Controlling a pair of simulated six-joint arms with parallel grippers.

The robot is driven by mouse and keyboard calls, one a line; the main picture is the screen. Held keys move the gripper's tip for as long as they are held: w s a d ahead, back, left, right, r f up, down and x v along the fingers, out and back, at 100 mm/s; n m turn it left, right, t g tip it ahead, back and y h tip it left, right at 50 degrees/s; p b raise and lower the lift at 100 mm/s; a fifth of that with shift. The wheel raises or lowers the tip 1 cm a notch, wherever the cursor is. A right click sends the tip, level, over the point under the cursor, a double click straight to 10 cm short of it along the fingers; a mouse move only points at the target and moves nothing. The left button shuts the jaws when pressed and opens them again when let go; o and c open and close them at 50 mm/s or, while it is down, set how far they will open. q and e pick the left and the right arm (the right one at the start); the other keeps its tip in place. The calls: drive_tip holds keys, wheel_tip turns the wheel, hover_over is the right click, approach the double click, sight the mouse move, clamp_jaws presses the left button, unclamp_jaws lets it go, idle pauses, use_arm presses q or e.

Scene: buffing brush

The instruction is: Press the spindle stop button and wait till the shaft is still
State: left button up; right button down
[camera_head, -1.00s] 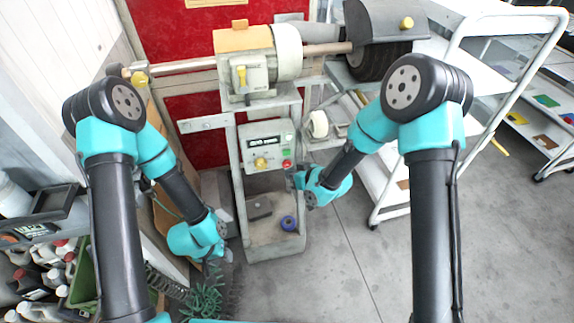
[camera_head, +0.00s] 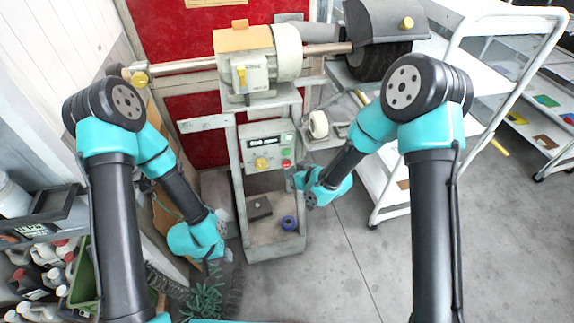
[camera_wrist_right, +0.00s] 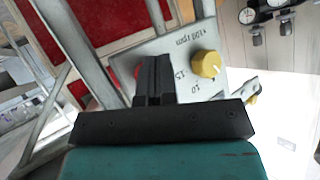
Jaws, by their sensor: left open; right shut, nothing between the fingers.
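The grey control panel (camera_head: 267,146) on the machine stand carries a dark display, a yellow knob (camera_head: 261,163) and a red button (camera_head: 286,163). The shaft (camera_head: 328,48) runs right from the motor (camera_head: 287,50) to a dark wheel (camera_head: 372,62) under a hood; I cannot tell if it is turning. My right gripper (camera_head: 299,180) is shut and empty just below and right of the red button. In the right wrist view its fingers (camera_wrist_right: 156,68) partly cover the red button (camera_wrist_right: 138,72); contact is unclear. My left gripper (camera_head: 213,262) is open, low at the left, away from the panel.
The stand's lower tray (camera_head: 262,232) holds a dark block (camera_head: 259,208) and a purple ring (camera_head: 288,223). A white cart (camera_head: 385,187) stands to the right. A bin of bottles (camera_head: 84,270) is at lower left. The floor at lower right is clear.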

drive_tip(key=shift+w+a, duration=0.25)
drive_tip(key=shift+w, duration=0.55)
idle(1.4)
drive_tip(key=shift+s, duration=0.1)
drive_tip(key=shift+s+d, duration=0.25)
drive_tip(key=shift+s, duration=0.45)
drive_tip(key=shift+s, duration=0.1)
drive_tip(key=s, duration=0.2)
drive_tip(key=s+d, duration=0.1)
drive_tip(key=s, duration=0.1)
drive_tip(key=shift+s+d, duration=0.15)
drive_tip(key=shift+s, duration=0.15)
idle(0.4)
